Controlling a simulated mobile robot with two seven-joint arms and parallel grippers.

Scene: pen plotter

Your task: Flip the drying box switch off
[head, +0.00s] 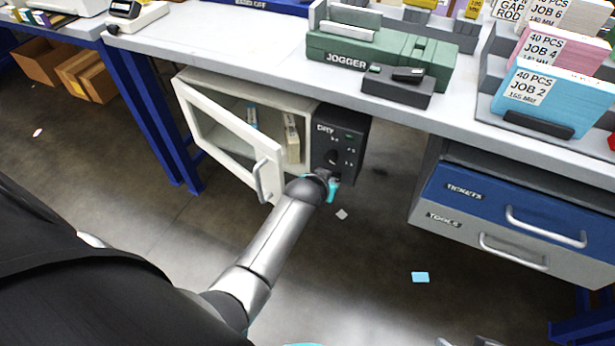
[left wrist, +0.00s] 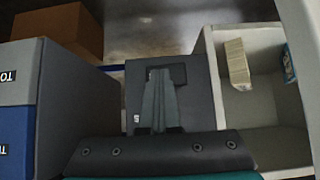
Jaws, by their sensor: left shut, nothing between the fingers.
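The drying box (head: 240,158) is a white cabinet under the bench with its door (head: 222,140) swung open. Its dark control panel (head: 338,128), marked DRY, is on the right side and has a round knob (head: 332,157). My left gripper (head: 328,178) is at the lower part of this panel and hides what is there. In the left wrist view the gripper (left wrist: 160,78) is shut and empty, its fingers over the dark panel (left wrist: 200,95) by a black rectangular piece (left wrist: 178,72). I cannot tell whether they touch, or the switch's position.
The open door's handle (head: 262,180) is close to my left forearm. A drawer unit (head: 500,210) hangs to the right. The bench top (head: 230,45) is above, with a green jogger (head: 380,55) and a small black device (head: 398,88). The floor between box and drawers is mostly clear.

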